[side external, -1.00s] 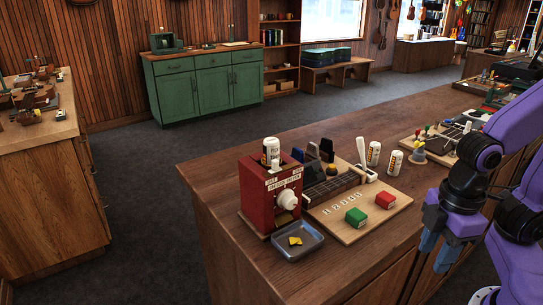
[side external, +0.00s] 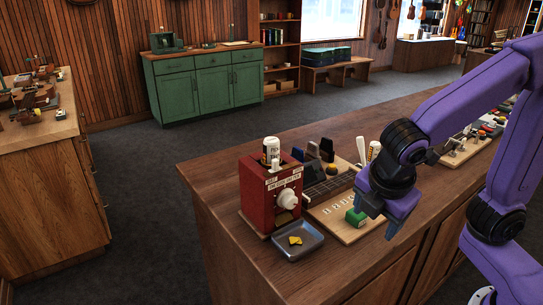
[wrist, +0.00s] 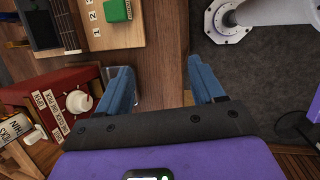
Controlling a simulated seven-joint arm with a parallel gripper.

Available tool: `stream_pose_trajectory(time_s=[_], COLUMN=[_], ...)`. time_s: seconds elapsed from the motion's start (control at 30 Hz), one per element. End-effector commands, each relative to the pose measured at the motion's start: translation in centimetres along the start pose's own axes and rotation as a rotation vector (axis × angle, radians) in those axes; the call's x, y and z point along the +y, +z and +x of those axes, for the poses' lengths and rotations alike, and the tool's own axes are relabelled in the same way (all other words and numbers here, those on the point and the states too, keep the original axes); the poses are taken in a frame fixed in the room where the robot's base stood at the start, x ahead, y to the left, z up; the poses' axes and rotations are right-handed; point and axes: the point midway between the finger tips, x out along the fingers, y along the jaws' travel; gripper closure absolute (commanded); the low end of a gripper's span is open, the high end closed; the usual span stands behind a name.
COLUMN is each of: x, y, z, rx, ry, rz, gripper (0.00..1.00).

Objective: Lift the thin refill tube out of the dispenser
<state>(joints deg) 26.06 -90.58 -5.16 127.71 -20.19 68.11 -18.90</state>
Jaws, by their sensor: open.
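The thin refill tube (side external: 271,150), white with dark lettering, stands upright in the top of the red dispenser (side external: 254,205); its lower end is hidden inside. The dispenser has a white knob in front. In the wrist view the labelled tube (wrist: 14,130) is at the lower left edge, beside the dispenser (wrist: 42,84). My gripper (side external: 374,224) is open and empty, to the right of the dispenser and near the counter's front edge. In the wrist view, bare counter and dark floor show between its blue fingers (wrist: 160,75).
A grey tray (side external: 314,249) with yellow picks sits before the dispenser. A wooden board (side external: 326,214) with a green block (side external: 356,217) lies between dispenser and gripper. Dark upright pieces (side external: 326,149) stand behind. Another white tube (side external: 374,151) stands near my arm.

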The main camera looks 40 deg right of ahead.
Motion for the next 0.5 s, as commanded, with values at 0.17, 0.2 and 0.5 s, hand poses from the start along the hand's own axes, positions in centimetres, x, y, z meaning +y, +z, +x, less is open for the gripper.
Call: stream_pose_trajectory(time_s=[0.17,0.2,0.5], x=[5.7,6.8,13.8], y=[-3.1,-3.8,-9.4], z=[-2.3,-2.9,-8.7], rx=[-0.175,-0.218,-0.568], ry=[0.125,0.150,0.297], rz=[-0.231,-0.277,-0.556], gripper=[0.32,0.32,0.32])
